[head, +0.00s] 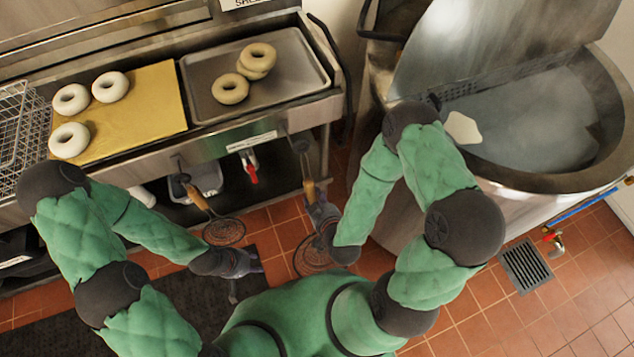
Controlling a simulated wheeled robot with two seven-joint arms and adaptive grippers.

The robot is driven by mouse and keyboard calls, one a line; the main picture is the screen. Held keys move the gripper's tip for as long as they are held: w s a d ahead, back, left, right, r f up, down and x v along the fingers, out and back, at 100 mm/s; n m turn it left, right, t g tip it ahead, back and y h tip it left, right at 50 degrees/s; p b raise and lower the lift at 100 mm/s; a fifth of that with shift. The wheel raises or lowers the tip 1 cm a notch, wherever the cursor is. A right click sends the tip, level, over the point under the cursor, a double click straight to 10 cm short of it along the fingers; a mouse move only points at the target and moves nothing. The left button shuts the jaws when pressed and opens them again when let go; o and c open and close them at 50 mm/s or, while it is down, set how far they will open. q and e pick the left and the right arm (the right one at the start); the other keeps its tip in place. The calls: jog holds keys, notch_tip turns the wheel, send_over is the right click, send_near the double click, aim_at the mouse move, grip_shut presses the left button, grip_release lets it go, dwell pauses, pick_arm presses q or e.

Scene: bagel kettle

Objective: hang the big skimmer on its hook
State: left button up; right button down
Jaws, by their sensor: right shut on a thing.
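The big skimmer, with its round mesh (312,258) low and its tan handle (309,190) above, hangs down in front of the counter. My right gripper (322,208) is shut on this skimmer's handle. The handle's top reaches up close to the counter's front edge; whether it touches a hook there I cannot tell. The hook itself is not clear to see. Part of the mesh is hidden by my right wrist. My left gripper (252,266) is low, apart from the skimmers; its fingers are too small to read.
A second skimmer (223,232) hangs from the counter front at left. A red-handled valve (250,172) sits between the skimmers. The counter holds a tray (205,82) and a wooden board (160,105) with bagels. A large kettle (540,183) stands at right.

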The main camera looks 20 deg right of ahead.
jog(key=shift+s+a+f+b, duration=0.15)
jog(key=shift+a+f+b, duration=0.15)
jog(key=shift+f, duration=0.55)
jog(key=shift+s+a+f+b, duration=0.2)
jog(key=shift+f+b, duration=0.15)
jog(key=shift+f, duration=0.55)
jog(key=shift+s+a+f+b, duration=0.15)
jog(key=shift+a+f+b, duration=0.15)
jog(key=shift+f, duration=0.55)
jog(key=w+f, duration=0.1)
jog(key=w, duration=0.6)
jog(key=shift+w+f+b, duration=0.2)
jog(key=shift+w+b, duration=0.1)
jog(key=shift+b, duration=0.1)
jog(key=c, duration=0.6)
grip_release()
jog(key=shift+a, duration=0.1)
